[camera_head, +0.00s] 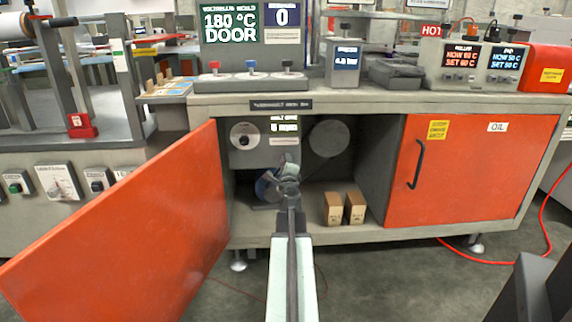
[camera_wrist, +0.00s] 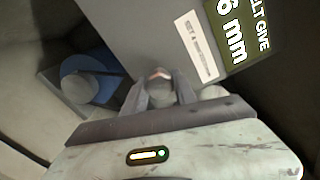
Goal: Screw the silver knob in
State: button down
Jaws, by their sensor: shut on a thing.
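My gripper (camera_head: 290,172) reaches into the open cabinet under the bench. In the wrist view its two fingers (camera_wrist: 160,92) are shut on a small rounded grey-silver knob, which shows between the fingertips. The knob is in front of a grey panel (camera_wrist: 145,35); its shaft and seat are hidden, so I cannot tell how deep it sits. A display (camera_wrist: 238,28) on the panel reads "6 mm", with a cropped line like "belt give" above it. In the head view my gripper and arm hide the knob.
The orange door (camera_head: 130,235) stands open at left. A blue round part (camera_wrist: 80,82) sits left of the fingers. Two brown boxes (camera_head: 333,208) stand on the cabinet floor (camera_head: 310,233) to the right. The orange oil door (camera_head: 470,165) is shut.

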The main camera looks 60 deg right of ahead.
jog(key=shift+m, duration=0.7)
jog(key=c, duration=1)
grip_release()
jog(key=shift+s+a, duration=0.1)
